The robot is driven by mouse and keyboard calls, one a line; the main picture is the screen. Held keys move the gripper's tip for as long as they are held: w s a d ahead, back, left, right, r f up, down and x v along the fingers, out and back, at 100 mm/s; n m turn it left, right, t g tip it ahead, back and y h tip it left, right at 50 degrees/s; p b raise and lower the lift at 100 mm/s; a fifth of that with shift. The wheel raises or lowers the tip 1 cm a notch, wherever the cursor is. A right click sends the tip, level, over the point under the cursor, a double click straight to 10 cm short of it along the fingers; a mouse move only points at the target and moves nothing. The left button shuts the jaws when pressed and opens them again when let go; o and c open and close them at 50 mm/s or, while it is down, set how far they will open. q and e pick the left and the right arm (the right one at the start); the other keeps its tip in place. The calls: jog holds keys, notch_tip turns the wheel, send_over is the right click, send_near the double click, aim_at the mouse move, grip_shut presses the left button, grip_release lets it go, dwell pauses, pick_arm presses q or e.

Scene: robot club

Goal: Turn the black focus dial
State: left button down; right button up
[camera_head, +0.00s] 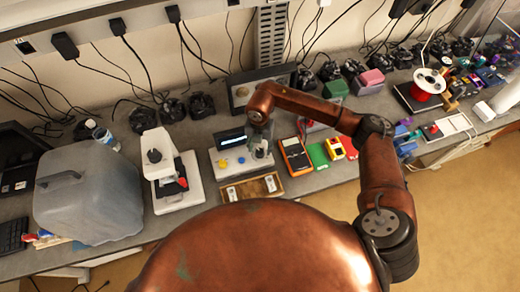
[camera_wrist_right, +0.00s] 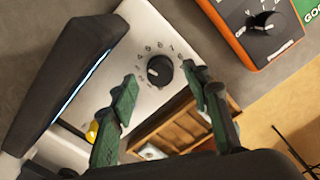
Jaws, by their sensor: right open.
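A round black dial (camera_wrist_right: 160,70) with a white pointer mark sits on the pale panel of a white device (camera_wrist_right: 110,62), ringed by printed numbers. In the head view the device (camera_head: 228,158) has a lit display and yellow and blue knobs. My right gripper (camera_wrist_right: 160,76) is open, its green fingers on either side of the dial in the wrist view. I cannot tell whether they touch it. In the head view my right gripper (camera_head: 262,146) hangs over the device's right side and hides the dial. My left gripper is not in view.
An orange multimeter (camera_head: 294,157) stands right of the device, and a wooden tray (camera_head: 252,189) lies in front. A white microscope-like instrument (camera_head: 170,178) and a large grey container (camera_head: 92,190) stand to the left. Black adapters and cables line the back.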

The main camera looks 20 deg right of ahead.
aim_at(260, 151)
notch_tip(260, 151, up, 10)
dwell(0.3)
jog(key=shift+d, duration=0.1)
dwell(0.4)
